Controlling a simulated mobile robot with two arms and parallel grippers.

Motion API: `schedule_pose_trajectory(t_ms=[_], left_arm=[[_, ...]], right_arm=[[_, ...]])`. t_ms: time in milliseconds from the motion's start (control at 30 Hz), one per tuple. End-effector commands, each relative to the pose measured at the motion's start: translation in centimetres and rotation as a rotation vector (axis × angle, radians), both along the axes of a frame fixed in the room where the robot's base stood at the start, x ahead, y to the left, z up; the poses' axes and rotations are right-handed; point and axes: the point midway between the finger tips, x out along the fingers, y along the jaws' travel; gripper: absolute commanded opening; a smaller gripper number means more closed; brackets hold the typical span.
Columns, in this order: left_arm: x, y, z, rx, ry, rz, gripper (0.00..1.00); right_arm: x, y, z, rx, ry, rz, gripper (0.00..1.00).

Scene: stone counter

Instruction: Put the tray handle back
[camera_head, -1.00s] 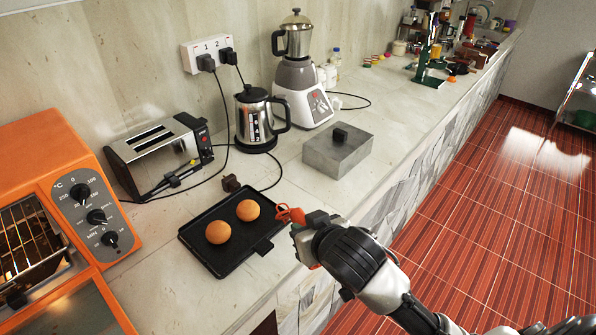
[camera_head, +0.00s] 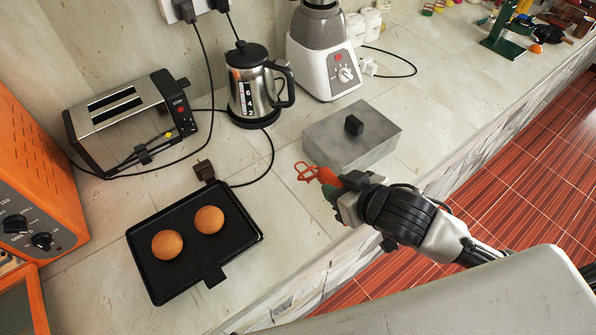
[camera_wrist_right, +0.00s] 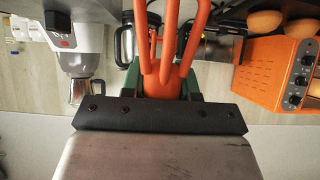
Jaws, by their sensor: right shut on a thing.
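The orange tray handle (camera_head: 322,175), with a wire-like clip end, is held in my right gripper (camera_head: 342,190), which is shut on it. The handle (camera_wrist_right: 166,75) also fills the upper middle of the right wrist view. The gripper is above the counter, right of the black tray and in front of the grey box. The black tray (camera_head: 180,275) lies flat on the counter with two round buns (camera_head: 167,244) on it. The handle is apart from the tray. My left gripper is not in view.
A grey lidded box (camera_head: 360,140) stands behind the gripper. A toaster (camera_head: 125,120), a kettle (camera_head: 252,90) and a blender (camera_head: 322,55) stand along the wall. An orange oven (camera_head: 30,190) is at left. Cords cross the counter. Bare counter lies between tray and gripper.

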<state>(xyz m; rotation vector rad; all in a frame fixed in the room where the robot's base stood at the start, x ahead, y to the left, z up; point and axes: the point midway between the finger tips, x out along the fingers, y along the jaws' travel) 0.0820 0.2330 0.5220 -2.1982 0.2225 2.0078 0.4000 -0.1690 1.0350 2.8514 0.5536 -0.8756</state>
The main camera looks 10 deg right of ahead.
Motion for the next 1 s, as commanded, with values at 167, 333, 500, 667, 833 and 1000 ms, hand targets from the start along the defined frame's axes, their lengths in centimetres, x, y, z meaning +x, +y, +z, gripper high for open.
schedule_pose_trajectory(t_ms=[167,333,500,667,833,1000], left_arm=[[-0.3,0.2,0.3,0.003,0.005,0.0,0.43],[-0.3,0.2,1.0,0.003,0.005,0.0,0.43],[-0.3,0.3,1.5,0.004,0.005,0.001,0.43],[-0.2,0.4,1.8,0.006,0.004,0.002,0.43],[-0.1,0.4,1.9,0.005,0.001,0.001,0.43],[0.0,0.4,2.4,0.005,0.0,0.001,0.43]], right_arm=[[0.8,0.5,-0.6,0.0,-0.001,0.004,0.0],[3.9,2.3,-2.5,0.002,0.0,0.004,0.0],[7.1,4.1,-4.7,0.0,-0.001,0.004,0.0],[9.2,5.3,-6.3,-0.001,-0.002,0.005,0.0],[10.0,5.8,-7.1,-0.002,-0.001,0.005,0.0],[9.9,5.8,-9.4,-0.004,0.004,0.005,0.0]])
